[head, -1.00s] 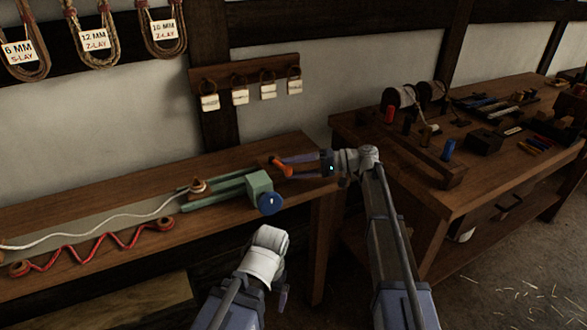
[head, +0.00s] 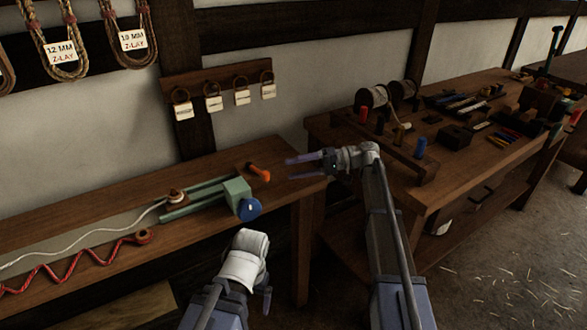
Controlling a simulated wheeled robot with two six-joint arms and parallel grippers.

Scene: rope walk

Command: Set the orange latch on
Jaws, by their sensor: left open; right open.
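The orange latch (head: 260,173) is a short lever at the right end of the wooden bench, just behind the green block (head: 238,193) with a blue round knob (head: 250,208). It slants down to the right; I cannot tell from this view whether that is on or off. My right gripper (head: 290,169) is open and empty, to the right of the latch, with its fingers pointing left and a small gap between. My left gripper (head: 267,294) hangs low in front of the bench, clear of the latch; its fingers are mostly hidden behind my wrist.
Green rails (head: 192,200) run left from the block beside a white rope (head: 85,247) and a red cord (head: 75,272). A second bench (head: 465,165) with spools and tools stands at right.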

